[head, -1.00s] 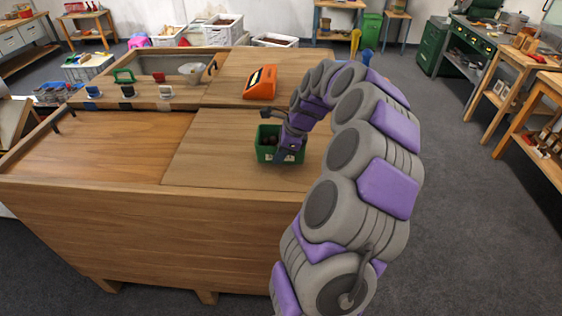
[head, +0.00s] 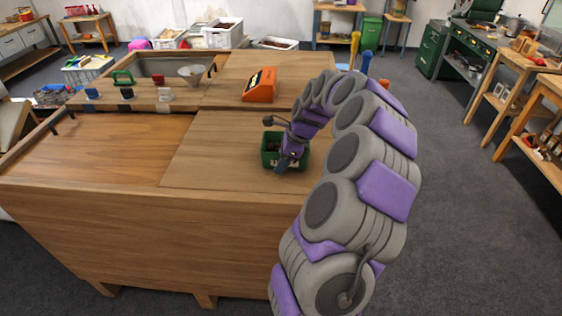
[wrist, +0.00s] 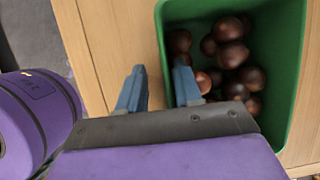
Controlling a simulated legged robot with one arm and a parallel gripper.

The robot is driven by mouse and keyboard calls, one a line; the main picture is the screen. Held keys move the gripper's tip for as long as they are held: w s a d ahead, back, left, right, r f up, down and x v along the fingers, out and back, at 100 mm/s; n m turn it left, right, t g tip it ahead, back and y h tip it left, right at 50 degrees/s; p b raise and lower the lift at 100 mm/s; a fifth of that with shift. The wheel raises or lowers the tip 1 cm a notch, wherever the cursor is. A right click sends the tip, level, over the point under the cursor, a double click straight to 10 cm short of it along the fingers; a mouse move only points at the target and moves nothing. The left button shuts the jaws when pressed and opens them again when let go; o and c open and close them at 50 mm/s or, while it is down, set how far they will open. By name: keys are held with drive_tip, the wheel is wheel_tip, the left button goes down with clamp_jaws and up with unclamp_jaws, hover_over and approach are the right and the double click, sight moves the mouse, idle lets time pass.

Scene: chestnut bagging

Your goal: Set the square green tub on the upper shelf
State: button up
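The square green tub (head: 268,158) stands on the wooden bench top and holds several brown chestnuts. In the wrist view the tub (wrist: 298,60) fills the upper right, with the chestnuts (wrist: 232,55) inside. My gripper (head: 283,168) is down at the tub's near side in the head view. In the wrist view my gripper (wrist: 160,88) straddles one tub wall, one blue finger outside and one inside. The fingers are apart with visible gaps beside the wall, so it looks open. The upper shelf cannot be made out.
An orange device (head: 260,85) stands behind the tub on the bench (head: 212,150). A funnel (head: 192,73) and several coloured clips sit at the bench's back left. The bench top left of the tub is clear. Wooden racks (head: 525,75) stand at the right.

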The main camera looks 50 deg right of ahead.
drive_tip(key=shift+d, duration=0.55)
drive_tip(key=shift+s+d+r, duration=0.1)
drive_tip(key=shift+d+r, duration=0.05)
drive_tip(key=p+v, duration=0.3)
drive_tip(key=v, duration=0.8)
drive_tip(key=s+a+r+n+g, duration=0.2)
drive_tip(key=a+n, duration=0.5)
drive_tip(key=a, duration=0.7)
drive_tip(key=s+a+r+n+g, duration=0.1)
drive_tip(key=a+n, duration=0.7)
drive_tip(key=a, duration=0.7)
drive_tip(key=s+a+f+n+g+h, duration=0.1)
drive_tip(key=s+a+f+n, duration=0.1)
drive_tip(key=s, duration=0.4)
drive_tip(key=s+a+f+n, duration=0.1)
drive_tip(key=s+a+n, duration=0.2)
drive_tip(key=s+n, duration=0.3)
drive_tip(key=s+a+f+n+g+h, duration=0.1)
drive_tip(key=s+a+f+n, duration=0.1)
drive_tip(key=s, duration=0.6)
drive_tip(key=a+n, duration=0.1)
drive_tip(key=n, duration=0.1)
drive_tip(key=shift+a+f+n+g+h, duration=0.3)
drive_tip(key=shift+f+n, duration=0.05)
drive_tip(key=shift+n, duration=0.05)
